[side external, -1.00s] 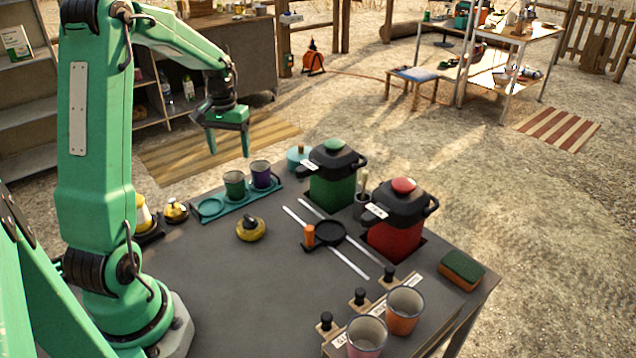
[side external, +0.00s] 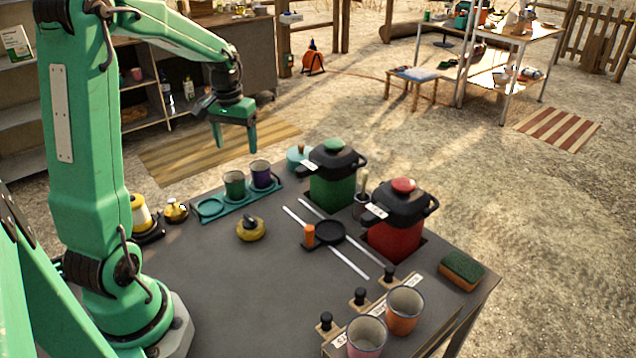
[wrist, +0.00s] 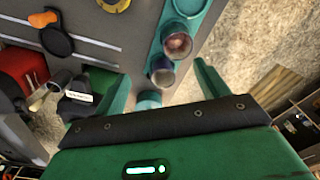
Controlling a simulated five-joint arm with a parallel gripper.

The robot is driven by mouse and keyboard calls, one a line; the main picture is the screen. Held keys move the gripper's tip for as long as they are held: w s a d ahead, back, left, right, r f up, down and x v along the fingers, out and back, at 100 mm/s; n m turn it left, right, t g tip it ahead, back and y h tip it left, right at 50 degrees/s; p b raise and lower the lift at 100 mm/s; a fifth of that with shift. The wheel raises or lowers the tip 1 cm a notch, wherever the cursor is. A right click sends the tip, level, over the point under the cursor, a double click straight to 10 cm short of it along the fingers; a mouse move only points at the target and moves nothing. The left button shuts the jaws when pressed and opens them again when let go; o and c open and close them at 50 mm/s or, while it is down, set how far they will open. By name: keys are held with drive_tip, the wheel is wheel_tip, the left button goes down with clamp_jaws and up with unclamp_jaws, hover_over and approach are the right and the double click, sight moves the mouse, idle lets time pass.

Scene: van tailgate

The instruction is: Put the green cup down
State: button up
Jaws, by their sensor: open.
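The green cup (side external: 234,184) stands upright in the teal tray (side external: 207,208), in its middle place. A purple cup (side external: 261,174) stands beside it on the right, and the tray's left ring is empty. My gripper (side external: 237,147) is open and empty, above and behind the cups, apart from them. In the wrist view my gripper's fingers (wrist: 160,88) are spread wide. Two cups show there in the tray (wrist: 192,28): the purple cup (wrist: 162,70) nearer the fingers and the green cup (wrist: 177,45) beyond it.
A green pot (side external: 333,190) and a red pot (side external: 394,238) are set in the counter on the right. A yellow-black round item (side external: 250,228) sits in front of the tray. Pink and orange cups (side external: 405,312) stand at the front right. The middle of the counter (side external: 230,290) is clear.

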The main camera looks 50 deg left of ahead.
drive_tip(key=s+d+r+m+t, duration=0.25)
drive_tip(key=d+r, duration=0.45)
drive_tip(key=d, duration=0.5)
drive_tip(key=s+d+r+m+t, duration=0.1)
drive_tip(key=s+d+m, duration=0.3)
drive_tip(key=s+d, duration=0.6)
drive_tip(key=shift+d+t, duration=0.6)
drive_tip(key=shift+t, duration=0.25)
